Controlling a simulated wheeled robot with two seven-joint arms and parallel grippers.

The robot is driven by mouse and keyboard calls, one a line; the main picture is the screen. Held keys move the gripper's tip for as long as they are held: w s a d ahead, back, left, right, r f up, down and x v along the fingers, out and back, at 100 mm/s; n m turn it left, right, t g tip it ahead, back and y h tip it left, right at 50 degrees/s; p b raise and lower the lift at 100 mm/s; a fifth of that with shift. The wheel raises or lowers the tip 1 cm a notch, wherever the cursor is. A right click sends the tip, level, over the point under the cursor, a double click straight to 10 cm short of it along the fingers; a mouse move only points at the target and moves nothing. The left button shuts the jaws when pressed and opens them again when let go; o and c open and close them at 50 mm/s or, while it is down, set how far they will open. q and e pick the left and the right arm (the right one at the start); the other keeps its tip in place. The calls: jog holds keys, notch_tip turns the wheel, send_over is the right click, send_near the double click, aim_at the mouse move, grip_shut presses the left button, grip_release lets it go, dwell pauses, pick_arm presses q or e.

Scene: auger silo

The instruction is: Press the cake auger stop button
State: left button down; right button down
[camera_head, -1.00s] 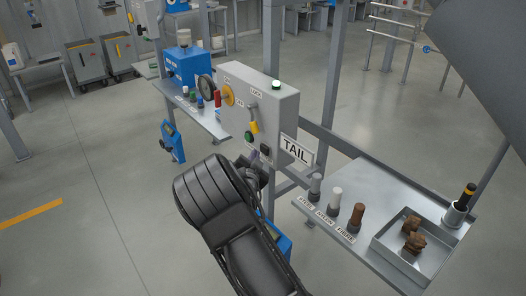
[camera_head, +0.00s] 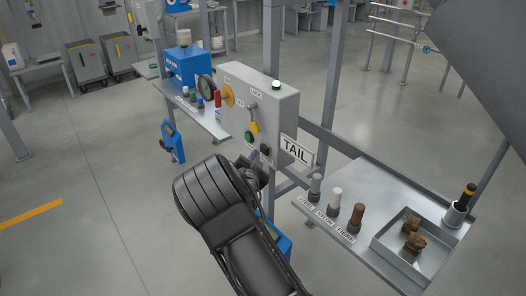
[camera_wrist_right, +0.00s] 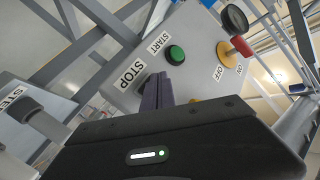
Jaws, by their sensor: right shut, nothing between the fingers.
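A grey control box (camera_head: 258,105) carries a green start button (camera_head: 249,136) and a black stop button (camera_head: 265,150) on its lower front. The wrist view shows the green button (camera_wrist_right: 175,54) with its START label, and the STOP label (camera_wrist_right: 127,77) lower down. My right gripper (camera_head: 262,166) is shut and empty, just below and in front of the black button. In the wrist view its fingertips (camera_wrist_right: 156,88) stand beside the STOP label and cover the place of the stop button. I cannot tell whether they touch it. My left gripper is not in view.
A yellow rotary switch (camera_head: 228,95), a yellow handle (camera_head: 254,126) and a green lamp (camera_head: 276,85) are on the box. A TAIL sign (camera_head: 297,150) sticks out at its right. A shelf (camera_head: 370,185) holds several cylinders and a tray (camera_head: 398,258) with brown lumps.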

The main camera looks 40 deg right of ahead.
dwell(0.6)
jog(key=shift+d+b, duration=0.4)
jog(key=shift+d, duration=0.05)
jog(key=shift+d+b, duration=0.3)
jog(key=shift+d, duration=0.2)
dwell(0.8)
jog(key=shift+a, duration=1)
jog(key=a, duration=0.5)
jog(key=shift+d, duration=0.1)
dwell(0.8)
